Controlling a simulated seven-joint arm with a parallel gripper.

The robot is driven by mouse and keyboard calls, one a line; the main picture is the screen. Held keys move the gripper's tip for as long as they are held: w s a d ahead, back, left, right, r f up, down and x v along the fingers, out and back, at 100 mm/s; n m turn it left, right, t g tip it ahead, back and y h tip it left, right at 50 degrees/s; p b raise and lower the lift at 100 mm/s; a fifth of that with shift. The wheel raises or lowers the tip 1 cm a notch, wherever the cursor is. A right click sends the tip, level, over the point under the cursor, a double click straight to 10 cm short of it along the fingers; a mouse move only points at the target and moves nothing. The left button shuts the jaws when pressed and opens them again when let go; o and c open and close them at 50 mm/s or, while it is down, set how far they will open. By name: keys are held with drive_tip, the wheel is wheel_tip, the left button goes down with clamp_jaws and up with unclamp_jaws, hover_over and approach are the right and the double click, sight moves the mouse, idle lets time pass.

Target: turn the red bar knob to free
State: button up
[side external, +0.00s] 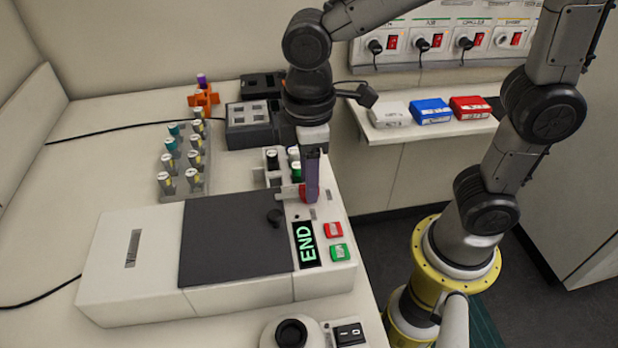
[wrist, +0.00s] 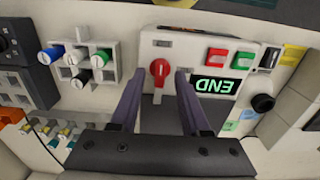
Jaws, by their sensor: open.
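The red bar knob (wrist: 159,70) sits on the light panel of the machine (wrist: 190,45), its bar pointing roughly up and down in the wrist view. My gripper (wrist: 160,74) is open, with one finger on each side of the knob and a visible gap on both sides. In the side view my gripper (side external: 308,194) points down at the panel behind the display, and its fingers mostly hide the knob. The marks around the knob are too small to read.
A display reading END (side external: 306,244) lies near the knob, with a red button (side external: 333,230) and a green button (side external: 338,251) beside it. A dark lid (side external: 235,240) with a black knob is left. A rack of capped tubes (side external: 283,165) stands close behind.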

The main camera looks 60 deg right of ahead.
drive_tip(key=shift+f, duration=0.45)
clamp_jaws()
